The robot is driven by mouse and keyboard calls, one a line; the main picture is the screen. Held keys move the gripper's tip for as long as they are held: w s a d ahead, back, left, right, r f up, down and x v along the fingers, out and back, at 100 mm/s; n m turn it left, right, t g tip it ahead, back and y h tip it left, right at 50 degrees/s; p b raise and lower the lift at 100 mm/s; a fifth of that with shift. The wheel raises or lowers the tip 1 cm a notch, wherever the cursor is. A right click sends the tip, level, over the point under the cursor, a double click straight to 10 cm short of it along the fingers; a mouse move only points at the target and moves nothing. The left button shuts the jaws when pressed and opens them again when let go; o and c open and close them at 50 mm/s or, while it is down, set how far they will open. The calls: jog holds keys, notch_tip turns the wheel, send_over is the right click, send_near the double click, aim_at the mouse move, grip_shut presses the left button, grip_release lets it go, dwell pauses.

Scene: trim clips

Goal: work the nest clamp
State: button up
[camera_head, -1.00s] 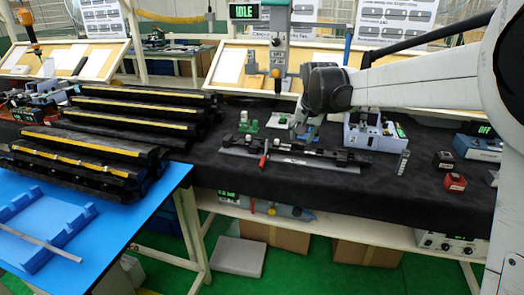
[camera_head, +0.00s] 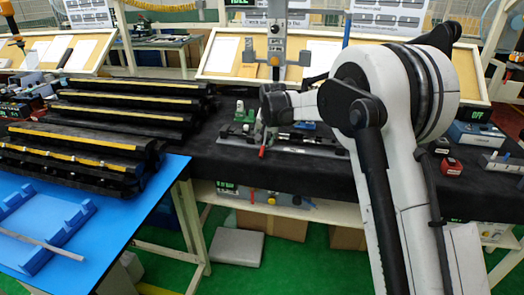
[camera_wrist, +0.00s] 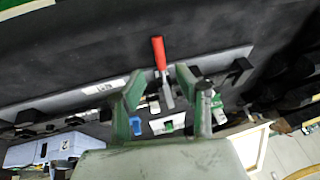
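The nest clamp's red handle (camera_head: 262,152) stands at the front of the long grey fixture plate (camera_head: 232,152) on the black bench. In the wrist view the red handle (camera_wrist: 158,53) sits upright in the picture, its metal lever running down between my fingertips. My gripper (camera_wrist: 160,78) is open, with one green-grey finger on each side of the lever; I see no clear contact. In the head view my gripper (camera_head: 263,130) is small, just above the handle, and partly hidden. The fixture plate (camera_wrist: 62,101) also crosses the wrist view.
Black racks with yellow strips (camera_head: 85,140) stand left of the fixture. A green block (camera_head: 240,115) sits behind it. A red box (camera_head: 452,166) and a blue unit (camera_head: 478,136) are at the right. The bench front (camera_head: 290,170) is bare cloth.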

aim_at(262, 150)
jog(key=x, duration=0.7)
jog(key=shift+f, duration=0.2)
jog(key=shift+c, duration=0.5)
grip_shut()
